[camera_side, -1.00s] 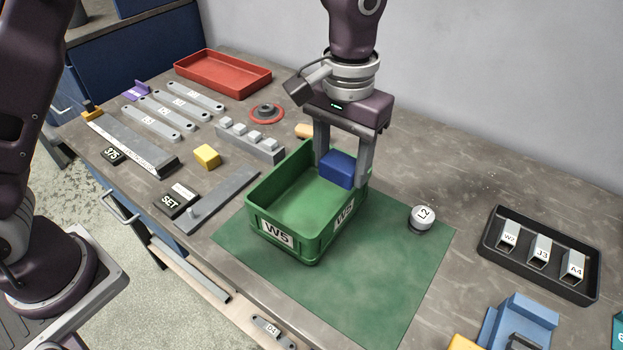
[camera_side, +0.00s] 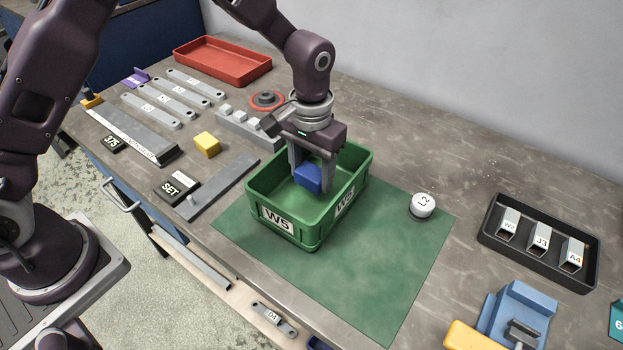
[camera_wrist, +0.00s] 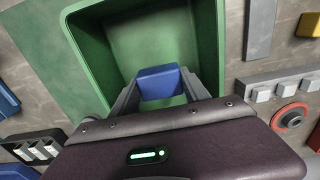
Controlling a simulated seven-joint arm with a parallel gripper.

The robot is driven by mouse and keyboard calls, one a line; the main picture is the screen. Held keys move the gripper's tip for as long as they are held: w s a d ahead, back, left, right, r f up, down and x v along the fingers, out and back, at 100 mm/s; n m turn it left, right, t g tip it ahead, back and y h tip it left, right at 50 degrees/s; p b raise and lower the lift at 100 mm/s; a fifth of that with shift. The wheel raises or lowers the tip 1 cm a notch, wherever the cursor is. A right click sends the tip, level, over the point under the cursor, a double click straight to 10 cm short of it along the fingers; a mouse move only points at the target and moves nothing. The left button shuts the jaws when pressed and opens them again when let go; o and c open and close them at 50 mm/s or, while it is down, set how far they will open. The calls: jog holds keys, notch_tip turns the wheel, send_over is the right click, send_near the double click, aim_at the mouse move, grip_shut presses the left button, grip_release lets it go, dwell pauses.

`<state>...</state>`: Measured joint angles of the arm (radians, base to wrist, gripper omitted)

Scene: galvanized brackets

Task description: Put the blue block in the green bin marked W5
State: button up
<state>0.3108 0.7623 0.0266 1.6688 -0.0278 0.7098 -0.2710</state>
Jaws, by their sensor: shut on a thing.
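The green bin marked W5 (camera_side: 278,219) stands on the green mat, and its wall also shows in the wrist view (camera_wrist: 88,52). My gripper (camera_side: 310,186) reaches down inside the bin's walls, shut on the blue block (camera_side: 307,178). The block is between the two fingers, below the rim level, near the middle of the bin. In the wrist view the blue block (camera_wrist: 158,82) sits between the fingers with the bin floor beyond it. I cannot tell whether the block touches the floor.
A white round piece marked L2 (camera_side: 422,206) stands right of the bin. A black tray (camera_side: 545,268) of labelled parts is farther right. A yellow block (camera_side: 207,144), grey bars and a red tray (camera_side: 222,78) lie to the left and back. The front of the green mat (camera_side: 350,275) is clear.

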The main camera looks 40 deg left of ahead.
aim_at(312, 185)
jog(key=shift+f, duration=1.8)
jog(key=shift+f, duration=0.1)
jog(key=o, duration=1.5)
